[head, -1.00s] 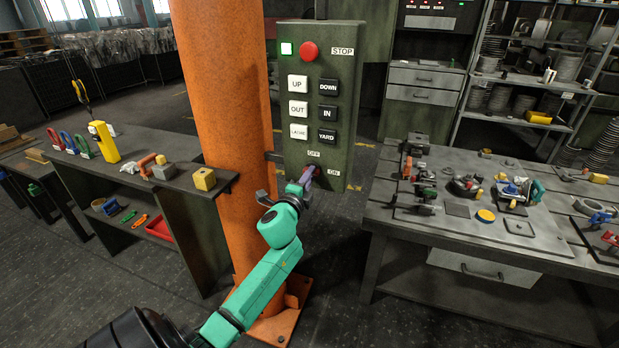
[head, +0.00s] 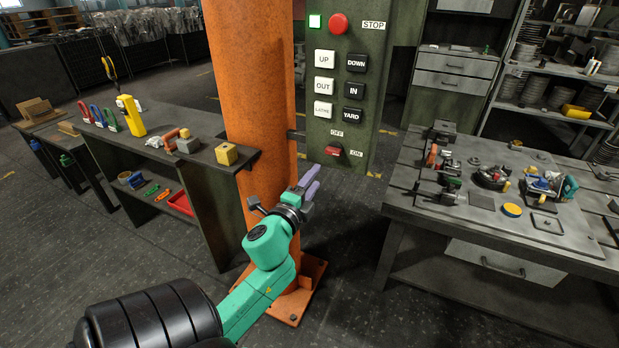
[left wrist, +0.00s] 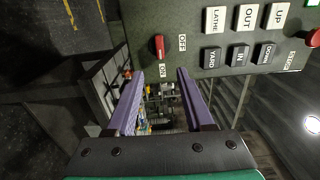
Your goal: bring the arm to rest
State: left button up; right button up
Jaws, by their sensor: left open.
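My left gripper (head: 309,186) has purple fingers on a green arm. In the head view it is in front of the orange column, below the control panel (head: 343,100) and apart from it. In the left wrist view its two fingers (left wrist: 155,98) stand apart with nothing between them. The red switch (head: 334,151) at the panel's lower edge sits between the OFF and ON labels. It also shows in the left wrist view (left wrist: 159,46), beyond the fingertips. My right gripper is in neither view.
The orange column (head: 252,90) stands close behind my left arm. A dark bench (head: 190,162) with clamps and blocks is at the left. A grey worktable (head: 410,205) with castings and tools is at the right. Open floor lies between column and worktable.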

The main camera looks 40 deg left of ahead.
pick_arm(q)
jog(key=shift+v, duration=1.15)
jog(key=s+d+f+n+g+h, duration=0.1)
jog(key=s+f+n+g, duration=0.15)
jog(key=f, duration=1.05)
jog(key=s+d+f+n+g+h, duration=0.1)
jog(key=s+d+f+n+g, duration=0.15)
jog(key=f, duration=1.05)
jog(key=s+d+f+n+g+h, duration=0.1)
jog(key=s+f+n+g+h, duration=0.15)
jog(key=f, duration=1.05)
jog(key=s+d+f+n+g, duration=0.2)
jog(key=s+d+f+g, duration=0.2)
jog(key=s+f, duration=0.5)
jog(key=s+d+f+n+g+h, duration=0.1)
jog(key=s+d+f+g, duration=0.3)
jog(key=s+f, duration=0.6)
jog(key=s+n, duration=0.1)
jog(key=s, duration=0.5)
jog(key=shift+d, duration=0.2)
